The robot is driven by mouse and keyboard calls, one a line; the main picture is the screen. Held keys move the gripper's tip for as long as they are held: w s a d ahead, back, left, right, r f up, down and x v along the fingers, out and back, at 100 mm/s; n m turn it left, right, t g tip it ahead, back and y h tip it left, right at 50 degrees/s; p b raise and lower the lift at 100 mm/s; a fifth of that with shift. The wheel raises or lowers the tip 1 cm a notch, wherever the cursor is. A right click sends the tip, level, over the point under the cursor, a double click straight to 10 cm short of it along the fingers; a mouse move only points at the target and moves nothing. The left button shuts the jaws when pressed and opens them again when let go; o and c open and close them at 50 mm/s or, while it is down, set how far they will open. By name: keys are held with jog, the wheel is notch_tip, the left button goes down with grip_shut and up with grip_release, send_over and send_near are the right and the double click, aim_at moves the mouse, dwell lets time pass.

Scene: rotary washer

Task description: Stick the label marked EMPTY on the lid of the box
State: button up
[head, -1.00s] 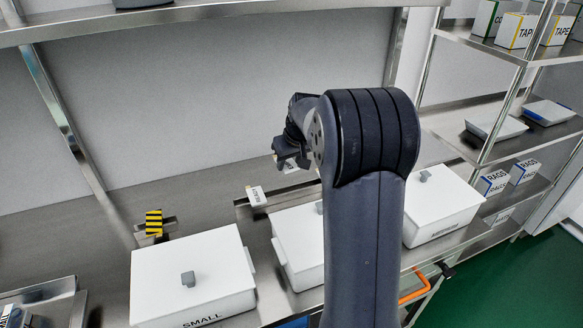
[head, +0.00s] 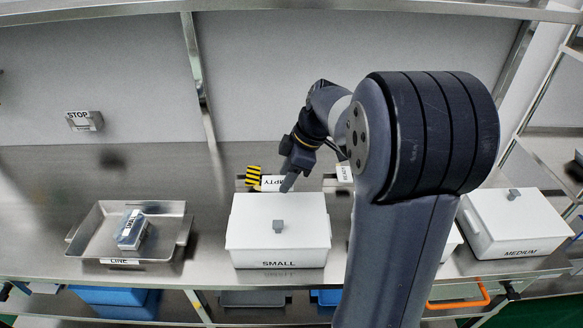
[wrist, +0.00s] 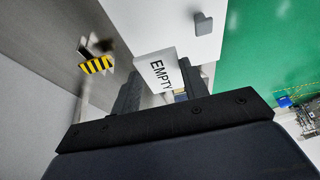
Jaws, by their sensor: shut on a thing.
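The white label marked EMPTY (wrist: 157,72) sits between the two fingers of my gripper (wrist: 160,84) in the wrist view. In the head view the label (head: 270,184) is partly hidden by my gripper (head: 287,181), which is shut on it. The gripper is at the back edge of the white box marked SMALL (head: 278,264), seen from the head. This box has a white lid (head: 255,212) with a grey knob (head: 278,227). In the wrist view the lid (wrist: 170,25) lies beyond the label. I cannot tell whether label and lid touch.
A yellow-black striped block (head: 253,174) stands behind the box. A metal tray (head: 90,240) with a small item is at left. A box marked MEDIUM (head: 515,247) is at right. Another box is mostly hidden behind my arm. Bare counter lies between tray and SMALL box.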

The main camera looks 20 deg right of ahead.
jog(key=b, duration=0.5)
send_over(283, 209)
jog(key=d, duration=0.1)
jog(key=shift+s+d+f, duration=0.1)
jog(key=shift+f, duration=1.65)
jog(key=shift+s+f, duration=0.1)
jog(key=shift+f, duration=1.65)
jog(key=shift+f+b, duration=0.6)
jog(key=shift+f, duration=0.1)
jog(key=shift+f+b, duration=0.3)
jog(key=shift+b, duration=0.2)
jog(key=o, duration=1)
jog(key=shift+o, duration=0.2)
jog(key=v, duration=1)
jog(key=shift+r, duration=0.4)
